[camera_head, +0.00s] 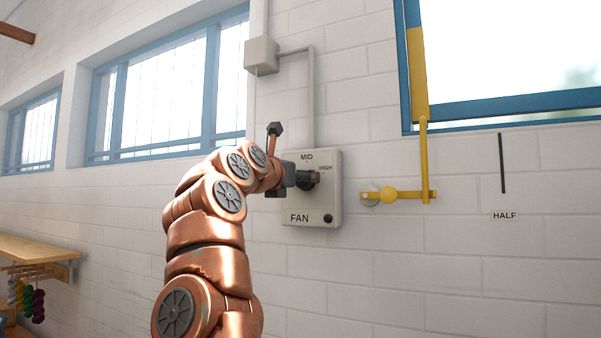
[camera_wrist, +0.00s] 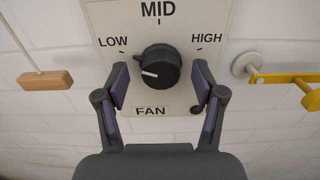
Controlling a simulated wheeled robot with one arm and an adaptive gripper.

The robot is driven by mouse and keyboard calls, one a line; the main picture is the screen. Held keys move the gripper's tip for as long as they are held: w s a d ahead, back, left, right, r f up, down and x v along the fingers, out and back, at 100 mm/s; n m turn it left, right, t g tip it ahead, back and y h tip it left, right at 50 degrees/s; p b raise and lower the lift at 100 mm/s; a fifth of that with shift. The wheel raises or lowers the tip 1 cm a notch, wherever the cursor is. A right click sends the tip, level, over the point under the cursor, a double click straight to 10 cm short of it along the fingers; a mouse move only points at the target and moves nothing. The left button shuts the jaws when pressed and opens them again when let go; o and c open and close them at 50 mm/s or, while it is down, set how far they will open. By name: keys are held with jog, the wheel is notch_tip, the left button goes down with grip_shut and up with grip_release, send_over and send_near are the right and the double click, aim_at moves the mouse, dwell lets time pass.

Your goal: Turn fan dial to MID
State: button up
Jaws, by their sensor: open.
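The fan dial (camera_wrist: 161,64) is a round black knob on a pale fan panel (camera_wrist: 180,20) marked LOW, MID and HIGH. In the wrist view its white pointer line points left, on the LOW side and slightly below the LOW tick. MID is straight above the dial. My gripper (camera_wrist: 160,71) is open, with one purple-padded finger on each side of the dial and visible gaps between. In the head view, my gripper (camera_head: 289,179) is at the panel from the left, and the dial (camera_head: 309,179) shows just past it. My arm hides the LOW label there.
A yellow lever (camera_head: 398,195) on a wall mount is right of the panel, below a yellow vertical bar (camera_head: 417,75). A wooden pull handle (camera_wrist: 45,80) hangs left of the panel. A small black button (camera_head: 327,218) sits at the panel's lower right.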

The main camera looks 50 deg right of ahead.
jog(key=shift+w+d, duration=0.1)
jog(key=shift+d, duration=0.45)
jog(key=c, duration=1.1)
